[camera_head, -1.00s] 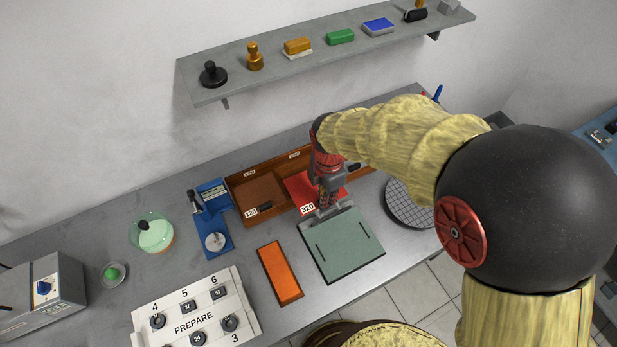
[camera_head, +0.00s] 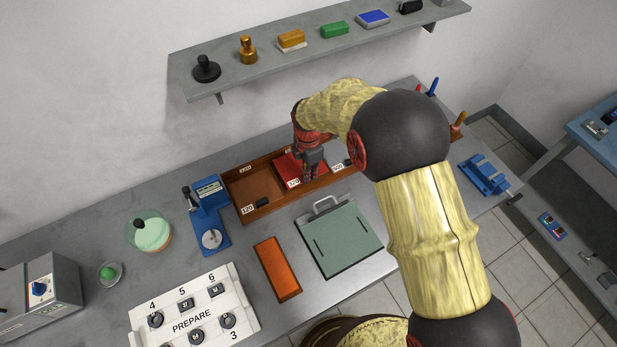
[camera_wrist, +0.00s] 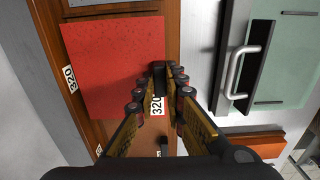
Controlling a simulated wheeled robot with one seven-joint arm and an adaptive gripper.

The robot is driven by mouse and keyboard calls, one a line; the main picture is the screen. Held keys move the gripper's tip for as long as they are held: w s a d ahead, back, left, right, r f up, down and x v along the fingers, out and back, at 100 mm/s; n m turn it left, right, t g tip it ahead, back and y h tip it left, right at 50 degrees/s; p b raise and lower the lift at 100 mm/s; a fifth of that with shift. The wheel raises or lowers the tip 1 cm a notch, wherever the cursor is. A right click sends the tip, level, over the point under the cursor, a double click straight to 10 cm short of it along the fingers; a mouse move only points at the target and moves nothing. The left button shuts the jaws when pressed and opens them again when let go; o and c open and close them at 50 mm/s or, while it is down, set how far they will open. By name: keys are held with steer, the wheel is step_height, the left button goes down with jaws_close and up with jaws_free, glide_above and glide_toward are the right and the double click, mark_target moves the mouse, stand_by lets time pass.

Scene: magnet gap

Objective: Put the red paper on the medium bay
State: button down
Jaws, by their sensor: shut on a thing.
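The red paper (camera_head: 288,169) is a flat red sheet with a white 320 label and a small black tab at one edge. My gripper (camera_head: 309,176) is shut on that tab, clear in the wrist view (camera_wrist: 158,84). The sheet (camera_wrist: 112,62) seems raised slightly over the middle bay of the brown wooden tray (camera_head: 237,205); the exact gap cannot be told. Another 320 label (camera_wrist: 69,79) shows on the tray beside the sheet. The left bay holds a brown sheet (camera_head: 253,188) with a 120 label. The right bay is partly hidden by my arm.
A green plate (camera_head: 340,242) with a metal handle (camera_head: 326,204) lies in front of the tray. An orange block (camera_head: 277,268) lies left of it. A blue gauge stand (camera_head: 208,215) is close to the tray's left end. A shelf (camera_head: 320,50) is on the wall above.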

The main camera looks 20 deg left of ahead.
steer(key=shift+f, duration=1.35)
steer(key=shift+f, duration=0.1)
steer(key=c, duration=1.8)
jaws_free()
steer(key=shift+c, duration=0.2)
step_height(320, 180, up, 12)
steer(key=shift+p, duration=0.4)
steer(key=shift+d, duration=0.1)
